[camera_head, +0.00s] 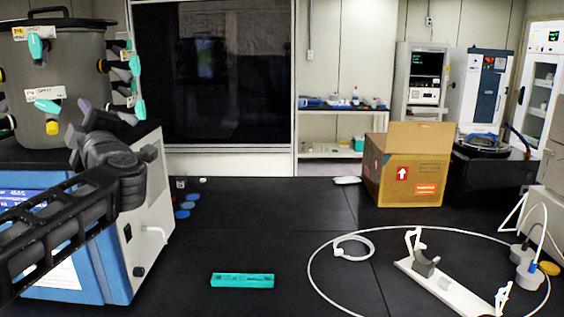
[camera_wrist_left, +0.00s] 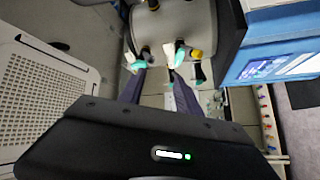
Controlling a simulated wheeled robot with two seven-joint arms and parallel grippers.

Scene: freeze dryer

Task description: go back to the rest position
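My left gripper (camera_head: 93,113) is in front of the lower part of the grey freeze-dryer drum (camera_head: 75,75) at the left of the head view. In the left wrist view, the two dark fingers of my left gripper (camera_wrist_left: 160,72) are spread apart with nothing between them. Teal-handled valves (camera_head: 47,106) stick out of the drum around the gripper. In the left wrist view a teal valve (camera_wrist_left: 179,52) shows near the fingertips; I cannot tell whether they touch it. My right gripper is in neither view.
The drum stands on a blue and white freeze-dryer base (camera_head: 140,235). On the black bench lie a teal rack (camera_head: 242,281), a cardboard box (camera_head: 412,170), a white stand (camera_head: 450,288) and a looped white tube (camera_head: 310,262). The middle of the bench is mostly clear.

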